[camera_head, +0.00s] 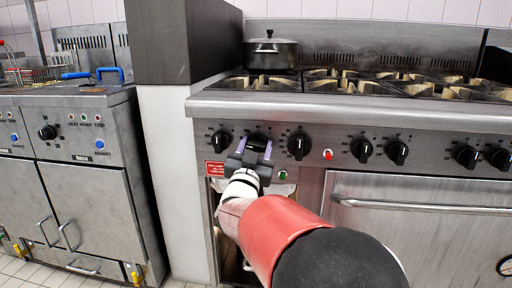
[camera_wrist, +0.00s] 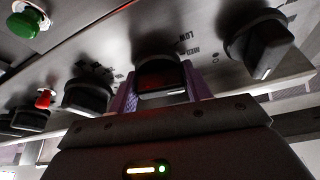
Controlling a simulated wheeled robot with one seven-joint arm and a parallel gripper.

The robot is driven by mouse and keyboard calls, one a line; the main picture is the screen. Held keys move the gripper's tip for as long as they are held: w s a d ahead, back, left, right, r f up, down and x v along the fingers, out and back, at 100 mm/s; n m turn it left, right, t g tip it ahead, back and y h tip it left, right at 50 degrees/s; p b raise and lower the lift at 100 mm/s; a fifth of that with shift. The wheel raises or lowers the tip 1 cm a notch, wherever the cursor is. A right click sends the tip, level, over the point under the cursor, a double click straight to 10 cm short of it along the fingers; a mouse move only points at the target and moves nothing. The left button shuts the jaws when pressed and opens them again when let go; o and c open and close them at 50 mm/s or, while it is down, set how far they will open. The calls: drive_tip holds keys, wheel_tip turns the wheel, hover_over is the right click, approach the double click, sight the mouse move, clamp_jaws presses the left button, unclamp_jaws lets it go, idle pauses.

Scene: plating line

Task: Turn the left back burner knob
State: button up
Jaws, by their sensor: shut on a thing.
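A row of black knobs runs along the front panel of the steel range. My gripper (camera_head: 254,150) has its two purple fingers around the second knob from the left (camera_head: 257,139) and is shut on it. In the wrist view, my gripper (camera_wrist: 160,92) shows a finger on either side of this knob (camera_wrist: 160,72), whose dark front face has a pale mark. The leftmost knob (camera_head: 220,140) stands free beside it, and the third knob (camera_head: 298,146) stands free on the other side. Which burner each knob serves is not readable.
A lidded pot (camera_head: 270,54) stands on the back left of the range (camera_head: 345,107). A red button (camera_head: 327,155) and a green button (camera_head: 283,175) are near the knobs. A fryer (camera_head: 75,165) is at the left, past a white side panel (camera_head: 180,180). An oven handle (camera_head: 420,207) is at lower right.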

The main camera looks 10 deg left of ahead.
drive_tip(key=shift+f+m, duration=0.1)
drive_tip(key=shift+m, duration=0.3)
drive_tip(key=m+h+b, duration=0.2)
drive_tip(key=m+b, duration=0.1)
drive_tip(key=shift+f+m+g, duration=0.1)
drive_tip(key=shift+m+g, duration=0.3)
drive_tip(key=m+h+b, duration=0.1)
drive_tip(key=m, duration=0.2)
drive_tip(key=m+g+h, duration=0.1)
drive_tip(key=m, duration=0.1)
drive_tip(key=shift+m+g+h+b, duration=0.3)
drive_tip(key=shift+m+b, duration=0.05)
drive_tip(key=shift+m, duration=0.05)
drive_tip(key=m+g, duration=0.1)
drive_tip(key=m, duration=0.1)
drive_tip(key=m+g+h, duration=0.1)
drive_tip(key=m, duration=0.2)
drive_tip(key=shift+r, duration=0.2)
drive_tip(key=shift+m+g, duration=0.7)
drive_tip(key=shift+m, duration=1.3)
drive_tip(key=shift+f, duration=0.1)
drive_tip(key=o, duration=0.9)
